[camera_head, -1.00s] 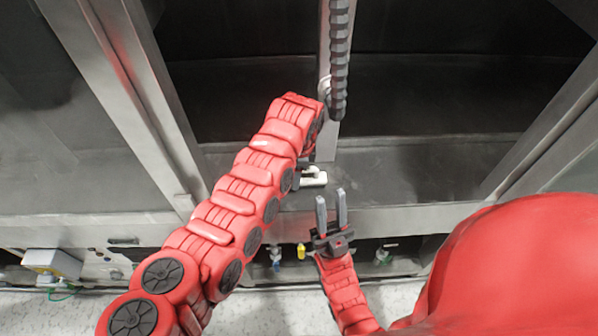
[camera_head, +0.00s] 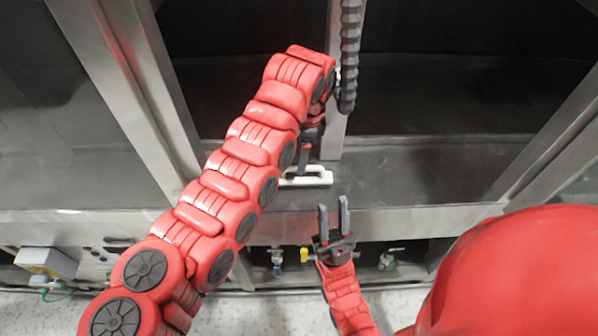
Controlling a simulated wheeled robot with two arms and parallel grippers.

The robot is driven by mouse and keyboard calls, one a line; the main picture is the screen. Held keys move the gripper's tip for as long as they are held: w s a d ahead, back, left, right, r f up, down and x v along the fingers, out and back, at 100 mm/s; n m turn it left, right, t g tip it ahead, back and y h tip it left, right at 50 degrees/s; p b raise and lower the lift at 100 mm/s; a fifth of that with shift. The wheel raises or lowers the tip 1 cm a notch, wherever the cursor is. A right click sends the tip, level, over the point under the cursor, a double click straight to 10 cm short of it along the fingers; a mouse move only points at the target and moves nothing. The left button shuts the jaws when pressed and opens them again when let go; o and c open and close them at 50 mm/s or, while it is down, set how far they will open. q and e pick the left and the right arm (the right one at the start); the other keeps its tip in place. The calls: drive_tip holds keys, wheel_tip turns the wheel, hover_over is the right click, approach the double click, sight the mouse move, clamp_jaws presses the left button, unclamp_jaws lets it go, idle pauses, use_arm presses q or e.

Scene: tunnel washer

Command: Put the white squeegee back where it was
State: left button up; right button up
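The white squeegee (camera_head: 316,178) lies or is held along the grey metal ledge (camera_head: 400,190) at the washer's front, partly covered by my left arm. My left gripper (camera_head: 303,165) points down at the squeegee from above and seems to touch or overlap it. Its fingers are mostly hidden by the arm, so I cannot tell whether it is shut on it. My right gripper (camera_head: 333,212) is open and empty, its two fingers pointing up in the picture, just in front of the ledge and below the squeegee.
A dark ribbed hose (camera_head: 349,60) hangs by a vertical metal post (camera_head: 333,130) just beyond my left gripper. Slanted metal frames flank the dark washer opening. Valves and a small yellow part (camera_head: 304,255) sit below the ledge. The ledge right of the squeegee is clear.

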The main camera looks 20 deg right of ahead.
use_arm(q)
drive_tip(key=shift+d+r+b, duration=0.15)
drive_tip(key=shift+r+b, duration=0.3)
drive_tip(key=shift+r, duration=1.55)
